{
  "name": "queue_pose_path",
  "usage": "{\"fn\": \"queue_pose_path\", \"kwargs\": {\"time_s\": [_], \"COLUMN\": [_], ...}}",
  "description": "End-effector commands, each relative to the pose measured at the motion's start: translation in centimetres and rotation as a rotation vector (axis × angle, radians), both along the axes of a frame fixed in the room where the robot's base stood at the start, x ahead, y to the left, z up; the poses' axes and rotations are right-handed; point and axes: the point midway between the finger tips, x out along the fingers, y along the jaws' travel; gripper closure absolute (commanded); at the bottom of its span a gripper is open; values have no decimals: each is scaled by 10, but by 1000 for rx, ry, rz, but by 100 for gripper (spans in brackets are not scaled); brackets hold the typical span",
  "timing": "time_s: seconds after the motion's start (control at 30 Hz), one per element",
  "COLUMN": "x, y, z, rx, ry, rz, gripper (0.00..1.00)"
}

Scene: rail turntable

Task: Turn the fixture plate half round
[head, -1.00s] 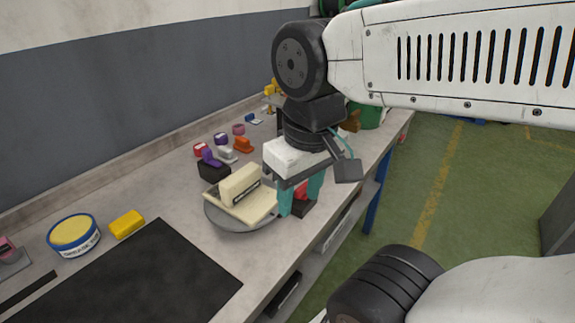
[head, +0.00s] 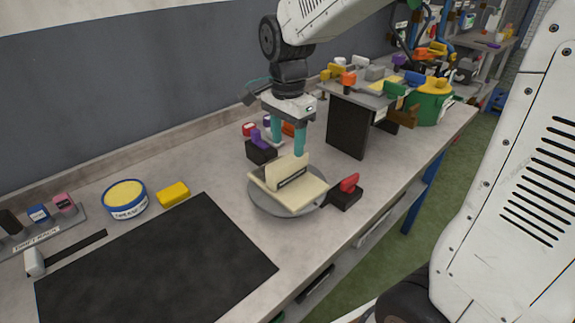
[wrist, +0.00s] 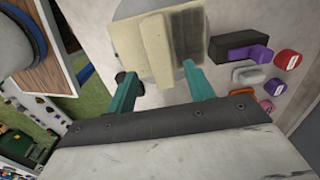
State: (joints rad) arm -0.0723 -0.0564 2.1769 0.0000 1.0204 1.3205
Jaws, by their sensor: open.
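A black block with a red handle (head: 349,182) sits right of the turntable. Another with a purple handle (head: 257,139) sits behind it.
A dark mat (head: 150,265) covers the front left of the bench. A yellow block (head: 173,194) and blue-rimmed tub (head: 125,199) stand behind it. A dark raised stand (head: 348,128) with coloured parts is to the right. Small coloured pieces lie near my fingers.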

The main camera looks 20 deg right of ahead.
Motion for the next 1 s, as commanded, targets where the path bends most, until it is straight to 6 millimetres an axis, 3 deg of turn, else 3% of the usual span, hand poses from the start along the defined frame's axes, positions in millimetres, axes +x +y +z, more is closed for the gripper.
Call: {"fn": "queue_pose_path", "kwargs": {"time_s": [0.5, 0.87, 1.0], "x": [1, 1, 1], "y": [0, 0, 0], "z": [-70, -77, -77], "rx": [0, 0, 0], "ry": [3, 0, 0], "rz": [-9, -9, -9], "gripper": [47, 47, 81]}}
